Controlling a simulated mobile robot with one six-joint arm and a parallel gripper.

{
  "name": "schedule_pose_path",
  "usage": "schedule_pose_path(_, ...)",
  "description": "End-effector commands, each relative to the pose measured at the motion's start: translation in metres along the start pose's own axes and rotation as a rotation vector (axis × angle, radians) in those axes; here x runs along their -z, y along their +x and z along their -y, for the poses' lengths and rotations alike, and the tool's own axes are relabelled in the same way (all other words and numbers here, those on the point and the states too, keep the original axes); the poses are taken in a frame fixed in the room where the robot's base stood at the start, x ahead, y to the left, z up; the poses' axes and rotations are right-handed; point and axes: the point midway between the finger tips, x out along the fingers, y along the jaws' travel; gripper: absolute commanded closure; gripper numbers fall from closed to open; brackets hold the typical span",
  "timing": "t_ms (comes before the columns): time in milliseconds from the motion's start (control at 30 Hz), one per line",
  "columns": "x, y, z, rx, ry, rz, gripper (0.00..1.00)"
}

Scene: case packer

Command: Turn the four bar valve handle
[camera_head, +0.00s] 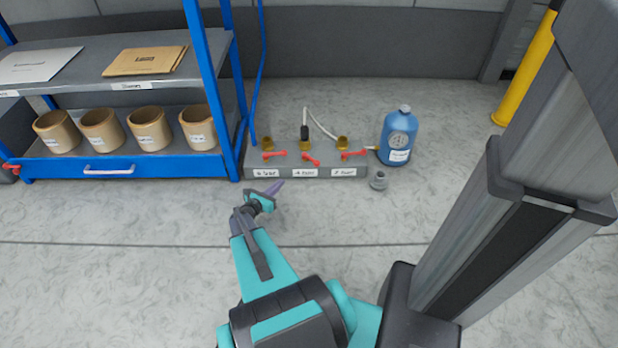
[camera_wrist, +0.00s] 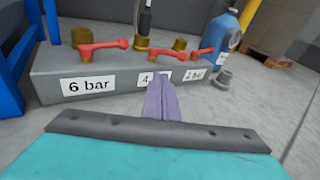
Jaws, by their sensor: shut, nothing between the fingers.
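The four bar valve handle (camera_head: 311,160) is the middle of three red handles on a low grey block (camera_head: 256,164). Its label is partly hidden by my fingers in the wrist view, where the handle (camera_wrist: 154,54) shows just beyond the fingertips. The six bar handle (camera_wrist: 103,47) is at left, and the third handle (camera_wrist: 203,52) is at right. My gripper (camera_head: 277,187) has purple fingers, which are shut and empty. It is in front of the block, below and left of the four bar handle in the head view, apart from it.
A blue bottle (camera_head: 396,137) stands right of the block, with a small grey fitting (camera_head: 379,181) on the floor before it. A blue shelf rack (camera_head: 206,165) with several tan pots stands close at left. The floor in front is clear.

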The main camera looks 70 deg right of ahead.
Motion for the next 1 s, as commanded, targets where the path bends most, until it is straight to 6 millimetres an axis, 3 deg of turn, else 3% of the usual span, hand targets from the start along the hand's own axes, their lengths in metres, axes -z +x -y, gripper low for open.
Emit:
schedule_pose_path(33,0.011,0.009,0.009,0.04,0.035,0.007,1.0)
schedule_pose_path(267,0.017,0.022,0.035,0.136,0.126,0.025,1.0)
schedule_pose_path(733,0.016,0.025,0.036,0.139,0.129,0.026,1.0)
schedule_pose_path(1000,0.017,0.046,0.039,0.141,0.128,0.027,1.0)
